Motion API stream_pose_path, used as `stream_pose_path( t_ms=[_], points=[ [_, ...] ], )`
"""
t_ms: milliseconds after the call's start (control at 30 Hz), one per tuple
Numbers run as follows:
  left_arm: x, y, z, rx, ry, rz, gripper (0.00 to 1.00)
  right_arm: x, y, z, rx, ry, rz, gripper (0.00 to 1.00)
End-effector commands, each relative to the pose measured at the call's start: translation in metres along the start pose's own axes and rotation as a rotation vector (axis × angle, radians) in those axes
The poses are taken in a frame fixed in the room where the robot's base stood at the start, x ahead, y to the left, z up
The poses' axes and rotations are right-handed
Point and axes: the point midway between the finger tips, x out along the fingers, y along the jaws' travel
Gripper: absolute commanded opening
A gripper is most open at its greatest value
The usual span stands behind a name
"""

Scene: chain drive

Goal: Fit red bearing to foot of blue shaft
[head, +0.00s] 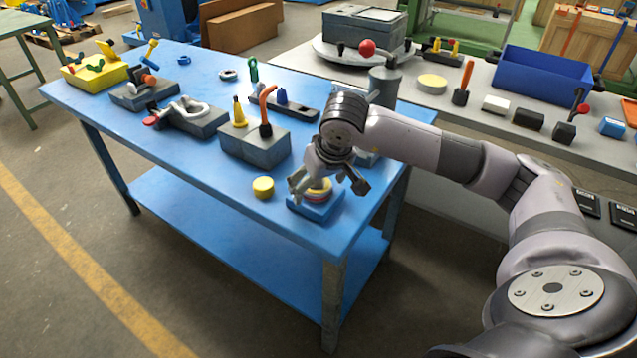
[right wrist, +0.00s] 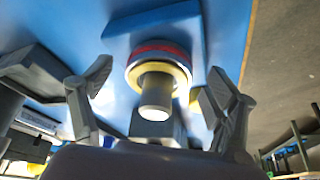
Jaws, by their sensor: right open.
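In the right wrist view a red ring (right wrist: 150,48) sits on a blue block (right wrist: 118,40), with a yellow ring (right wrist: 178,75) against it. A pale grey pin (right wrist: 156,98) stands out through the rings. My right gripper (right wrist: 160,78) is open, its fingers on both sides of the pin and rings with gaps. In the head view my right gripper (head: 328,185) is over the blue block (head: 310,210) near the table's front edge and partly hides the rings. A small blue upright piece (head: 282,97) stands on a dark base; I cannot tell whether it is the blue shaft.
A loose yellow cylinder (head: 263,187) lies left of the blue block. A grey block (head: 255,146) with yellow and orange-handled pieces stands behind it. More fixtures fill the blue table (head: 210,195) toward the far left. A side bench (head: 425,115) holds a blue bin (head: 545,85).

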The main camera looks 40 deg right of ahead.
Motion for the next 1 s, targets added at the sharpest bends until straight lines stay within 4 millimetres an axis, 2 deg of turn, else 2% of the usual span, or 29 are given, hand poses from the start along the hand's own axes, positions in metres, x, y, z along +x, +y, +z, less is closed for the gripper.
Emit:
stream_pose_path(
  t_ms=[167,267,500,700,1000],
  points=[
    [0.000,-0.001,0.001,-0.001,-0.002,-0.001,0.62,-0.009,0.000,-0.001,-0.001,0.002,-0.001,0.80],
    [0.000,-0.001,0.001,-0.001,-0.001,-0.001,0.62,-0.026,0.000,-0.001,0.000,0.004,0.000,0.80],
    [0.000,0.000,0.000,0.000,0.000,0.000,0.62,-0.078,0.000,-0.002,0.000,0.007,-0.001,0.80],
    [0.000,0.000,0.000,0.000,0.000,0.000,0.62,-0.109,0.000,-0.001,0.000,0.005,-0.001,0.80],
    [0.000,0.000,0.000,0.000,0.000,0.000,0.62,-0.120,0.000,0.000,0.001,0.001,0.000,0.80]
  ],
)
